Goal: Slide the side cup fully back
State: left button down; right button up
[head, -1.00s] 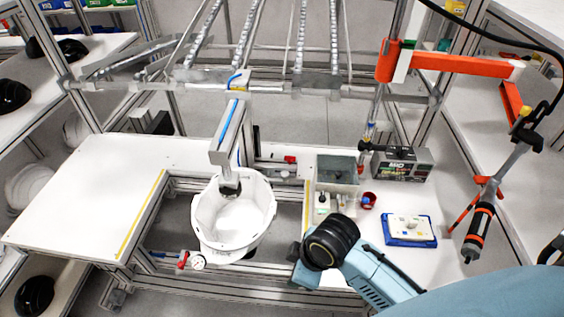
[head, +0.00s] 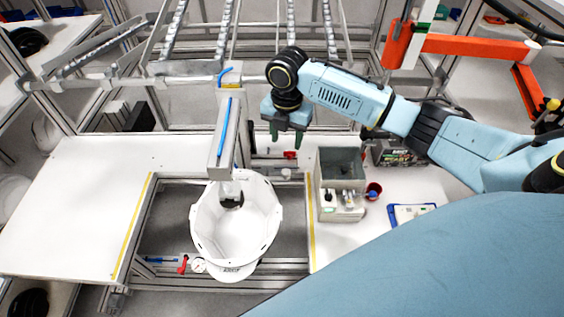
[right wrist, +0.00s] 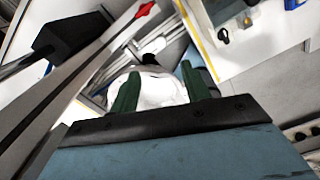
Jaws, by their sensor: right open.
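A white helmet shell (head: 235,225) sits open side up under the upright grey post (head: 224,140), with a dark round pad inside it. I cannot tell for sure which part is the side cup. My right gripper (head: 286,142) points down with two green fingers, open and empty, to the right of the post and behind the shell. In the right wrist view the green fingers (right wrist: 160,90) stand apart, with the white shell (right wrist: 165,92) beyond and between them. A red lever (head: 290,155) lies just below the right fingers. My left gripper is not in view.
A blue-edged tray (head: 408,213) lies farther right. An orange arm (head: 460,63) hangs at the upper right. The left worktop (head: 80,200) is clear.

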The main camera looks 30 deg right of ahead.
aim_at(286, 171)
notch_tip(286, 171, down, 13)
jog(key=shift+f, duration=0.1)
dwell(0.3)
jog(key=shift+c, duration=0.5)
grip_shut()
